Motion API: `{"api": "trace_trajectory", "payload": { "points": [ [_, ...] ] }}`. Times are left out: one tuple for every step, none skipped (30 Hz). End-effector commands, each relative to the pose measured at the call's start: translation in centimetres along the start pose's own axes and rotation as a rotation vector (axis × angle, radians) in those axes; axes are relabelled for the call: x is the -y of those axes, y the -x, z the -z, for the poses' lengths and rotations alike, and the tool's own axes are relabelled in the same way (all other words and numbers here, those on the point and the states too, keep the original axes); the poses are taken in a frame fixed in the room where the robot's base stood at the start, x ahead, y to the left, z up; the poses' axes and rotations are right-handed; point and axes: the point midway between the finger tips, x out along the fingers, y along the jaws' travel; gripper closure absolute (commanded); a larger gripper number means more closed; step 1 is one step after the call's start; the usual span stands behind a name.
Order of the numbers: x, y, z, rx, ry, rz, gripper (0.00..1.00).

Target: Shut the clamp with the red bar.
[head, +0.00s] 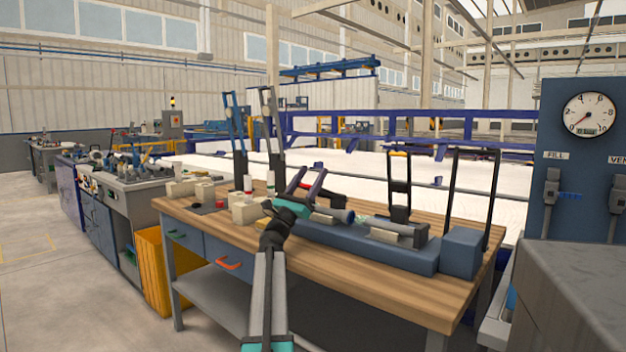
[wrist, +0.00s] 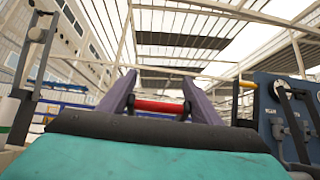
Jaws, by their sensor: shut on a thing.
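The red bar (wrist: 160,106) crosses between the two purple-grey fingers of my gripper (wrist: 158,88) in the wrist view, and the gripper is shut on it. In the head view my gripper (head: 309,178) reaches over the workbench, with the red bar (head: 303,186) showing small between its fingers. The bar is held above the blue base (head: 370,247). The clamp's lower part and hinge are mostly hidden behind my gripper, so I cannot tell its exact angle.
The clamp with the yellow bar (head: 398,153) stands upright to the right, and a black-barred clamp (head: 473,156) stands beyond it. Pale blocks (head: 246,211) sit near the left front. The front bench top is clear.

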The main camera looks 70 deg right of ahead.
Motion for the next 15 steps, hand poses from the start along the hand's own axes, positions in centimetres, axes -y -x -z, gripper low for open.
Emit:
{"api": "trace_trajectory", "payload": {
  "points": [
    [-0.6, 1.0, -0.3, 0.006, -0.002, -0.010, 0.82],
    [-0.6, 1.2, -0.2, 0.006, -0.002, -0.010, 0.82],
    [-0.6, 1.6, -0.2, 0.006, -0.002, -0.010, 0.82],
    [-0.6, 1.8, -0.1, 0.006, -0.002, -0.010, 0.82],
    [-0.5, 2.0, 0.0, 0.006, -0.002, -0.009, 0.82],
    [-0.5, 2.4, 0.1, 0.006, -0.003, -0.009, 0.82],
    [-0.5, 2.6, 0.1, 0.006, -0.003, -0.009, 0.82],
    [-0.5, 2.9, 0.2, 0.006, -0.003, -0.009, 0.82],
    [-0.5, 3.2, 0.3, 0.007, -0.002, -0.009, 0.82],
    [-0.5, 3.4, 0.4, 0.007, -0.002, -0.009, 0.82],
    [-0.5, 3.6, 0.5, 0.007, -0.002, -0.009, 0.82],
    [-0.5, 3.9, 0.6, 0.007, -0.002, -0.008, 0.82],
    [-0.5, 4.1, 0.6, 0.007, -0.002, -0.008, 0.82],
    [-0.5, 4.3, 0.7, 0.007, -0.002, -0.008, 0.82],
    [-0.5, 4.5, 0.8, 0.007, -0.002, -0.008, 0.82]
  ]
}}
